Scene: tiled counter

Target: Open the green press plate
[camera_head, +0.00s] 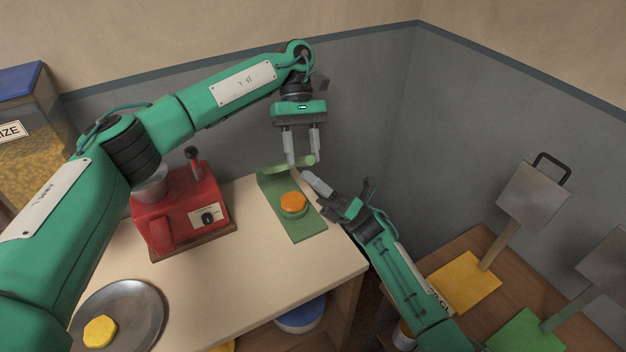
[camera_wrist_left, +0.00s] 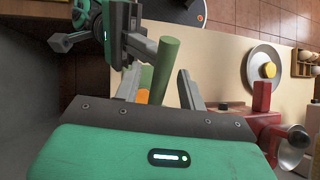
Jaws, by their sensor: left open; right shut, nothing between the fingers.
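The green press plate (camera_head: 308,232) lies on the pale counter with an orange round piece (camera_head: 293,201) on its raised round middle. A lighter green part with a round bar (camera_head: 304,161) rises at its back edge. My left gripper (camera_head: 302,156) is open over the bar, one finger on each side. In the left wrist view the green bar (camera_wrist_left: 166,65) lies between the open fingers (camera_wrist_left: 162,88); contact cannot be told. My right gripper (camera_head: 312,180) is shut and empty, just right of the orange piece and below the bar; it also shows in the left wrist view (camera_wrist_left: 145,47).
A red machine (camera_head: 180,215) stands left on the counter. A grey metal plate (camera_head: 148,318) with a yellow piece is front left. A brown table (camera_head: 455,252) at right holds yellow and green bases with grey panels on posts. Grey walls close off the back.

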